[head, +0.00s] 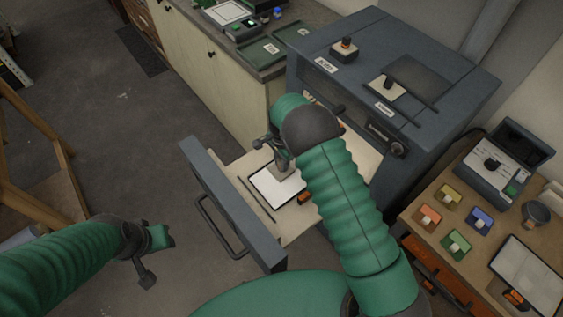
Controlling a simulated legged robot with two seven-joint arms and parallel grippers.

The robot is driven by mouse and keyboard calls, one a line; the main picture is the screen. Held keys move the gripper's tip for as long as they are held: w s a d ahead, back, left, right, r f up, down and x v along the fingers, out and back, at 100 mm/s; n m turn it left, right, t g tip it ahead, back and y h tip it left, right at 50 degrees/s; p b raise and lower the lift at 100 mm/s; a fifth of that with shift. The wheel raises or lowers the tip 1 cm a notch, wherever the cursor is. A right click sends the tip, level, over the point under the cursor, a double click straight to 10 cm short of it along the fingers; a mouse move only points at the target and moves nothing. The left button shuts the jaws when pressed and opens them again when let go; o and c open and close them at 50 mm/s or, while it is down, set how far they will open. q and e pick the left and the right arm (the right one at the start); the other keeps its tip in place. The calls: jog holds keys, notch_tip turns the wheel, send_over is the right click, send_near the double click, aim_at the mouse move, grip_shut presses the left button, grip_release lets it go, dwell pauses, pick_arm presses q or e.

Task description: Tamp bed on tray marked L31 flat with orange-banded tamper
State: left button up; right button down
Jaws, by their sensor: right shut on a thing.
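A tray (304,197) with a flat white bed (268,190) lies on the pulled-out drawer of the grey cabinet. It has an orange tag at its right; the marking is too small to read. My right gripper (278,157) is over the tray's back part, shut on a tamper (283,171) whose grey-brown block is at the bed. My arm hides its upper part, so I cannot see its band, nor tell whether it touches the bed. My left gripper (158,257) is open and empty over the floor, left of the drawer.
The grey cabinet (450,92) carries a dark block with an orange-banded knob (345,48) and a pale block with a dark knob (388,88). The right table holds coloured blocks (456,243) and another white-bedded tray (526,272). The drawer front (230,200) stands between my grippers.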

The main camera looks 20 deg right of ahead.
jog(key=shift+r+p, duration=0.85)
jog(key=shift+r, duration=0.25)
jog(key=shift+d, duration=0.15)
jog(key=d, duration=0.1)
jog(key=w+d+b, duration=0.1)
jog(key=d, duration=0.1)
jog(key=w+d, duration=0.1)
jog(key=shift+d+f+b, duration=0.15)
jog(key=shift+d+b, duration=0.15)
jog(key=shift+w+d, duration=0.1)
jog(key=shift+d, duration=0.4)
jog(key=shift+f+b, duration=0.6)
jog(key=shift+f, duration=0.1)
